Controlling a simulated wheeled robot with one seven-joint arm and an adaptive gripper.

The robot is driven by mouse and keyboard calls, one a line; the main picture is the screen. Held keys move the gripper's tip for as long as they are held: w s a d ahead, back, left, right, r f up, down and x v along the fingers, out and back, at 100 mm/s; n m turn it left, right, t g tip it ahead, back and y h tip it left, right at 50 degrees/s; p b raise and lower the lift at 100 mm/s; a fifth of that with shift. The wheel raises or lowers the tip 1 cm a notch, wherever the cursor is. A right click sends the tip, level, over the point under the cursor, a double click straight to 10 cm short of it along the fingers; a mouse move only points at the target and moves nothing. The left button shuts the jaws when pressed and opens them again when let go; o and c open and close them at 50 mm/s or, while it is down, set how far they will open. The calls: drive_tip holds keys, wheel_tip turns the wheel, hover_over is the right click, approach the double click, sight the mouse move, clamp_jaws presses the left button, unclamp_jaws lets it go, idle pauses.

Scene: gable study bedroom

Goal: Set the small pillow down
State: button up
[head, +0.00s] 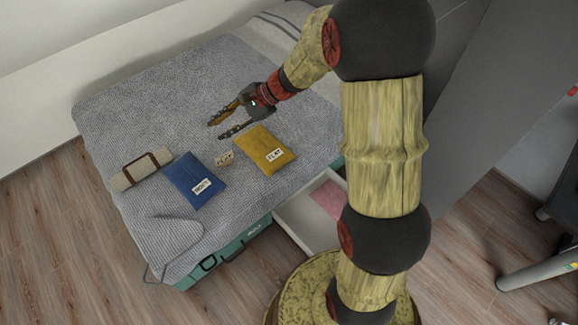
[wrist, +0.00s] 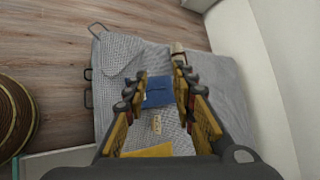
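Two small pillow-like pads lie flat on the grey bed cover (head: 130,105): a blue one (head: 186,172) and a yellow one (head: 258,155), each with a white label too small to read surely. I cannot tell which one is the small pillow. My gripper (head: 215,130) is open and empty, above the bed behind the two pads in the head view. In the wrist view, the blue pad (wrist: 157,92) shows between and beyond the open fingers (wrist: 160,72). The yellow pad (wrist: 148,151) is at the bottom, partly hidden by my gripper.
A small tan label card (head: 224,158) sits between the pads. A beige roll with a brown strap (head: 128,177) lies at the bed's left. An open white drawer (head: 298,222) holding something pink juts out in front. Bare cover lies behind the pads.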

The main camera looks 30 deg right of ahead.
drive_tip(key=s+d+r+n+h, duration=0.1)
drive_tip(key=s+r+n+h, duration=0.2)
drive_tip(key=s, duration=0.7)
drive_tip(key=s+d+r+n+h, duration=0.2)
drive_tip(key=s+r+n, duration=0.3)
drive_tip(key=s, duration=0.5)
drive_tip(key=s+d+r+n+t+h, duration=0.1)
drive_tip(key=s+r+n+h, duration=0.3)
drive_tip(key=s, duration=0.6)
drive_tip(key=d+r+n, duration=0.1)
drive_tip(key=n, duration=0.1)
drive_tip(key=shift+n, duration=0.4)
drive_tip(key=shift+r, duration=0.2)
